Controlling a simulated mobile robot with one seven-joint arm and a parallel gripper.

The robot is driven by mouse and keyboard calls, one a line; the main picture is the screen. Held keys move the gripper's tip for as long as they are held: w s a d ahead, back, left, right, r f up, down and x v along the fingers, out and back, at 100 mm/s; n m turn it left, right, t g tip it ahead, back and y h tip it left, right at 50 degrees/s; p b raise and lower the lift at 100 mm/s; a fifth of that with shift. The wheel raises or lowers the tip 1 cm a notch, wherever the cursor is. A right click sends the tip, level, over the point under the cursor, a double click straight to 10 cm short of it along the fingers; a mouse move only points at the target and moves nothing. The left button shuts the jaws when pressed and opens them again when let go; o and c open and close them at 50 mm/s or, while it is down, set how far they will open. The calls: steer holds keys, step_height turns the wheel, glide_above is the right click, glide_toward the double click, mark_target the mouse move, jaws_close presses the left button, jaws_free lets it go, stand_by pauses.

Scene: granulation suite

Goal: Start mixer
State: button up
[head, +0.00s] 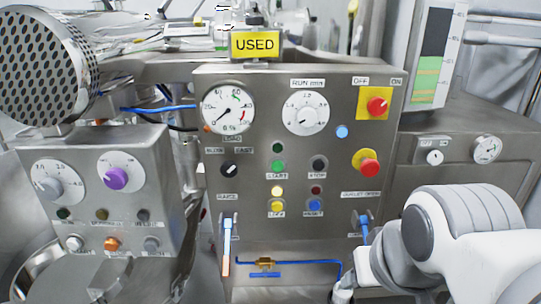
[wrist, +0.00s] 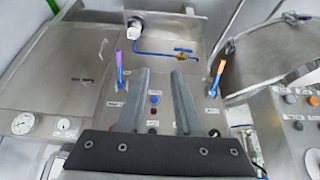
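The mixer's control panel (head: 255,130) faces me in the head view. Its green START button (head: 278,166) sits mid-panel, with the dark STOP button (head: 318,164) to its right. A white RUN min dial (head: 305,114) is above them. A red OFF/ON rotary switch (head: 377,105) sits on a yellow plate at the top right, and a red emergency-stop knob (head: 368,168) is below it. A black selector (head: 230,169) is left of START. In the wrist view my gripper (wrist: 160,76) is open and empty, its fingers over the lower panel. In the head view its fingers are not seen.
Two lever handles, left (head: 226,245) and right (head: 363,230), stick out below the buttons. A blue pipe with a brass valve (head: 265,262) runs beneath. A smaller control box (head: 105,185) stands left. A yellow USED sign (head: 254,44) is on top. My arm covers the lower right.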

jaws_close()
stand_by(1.3)
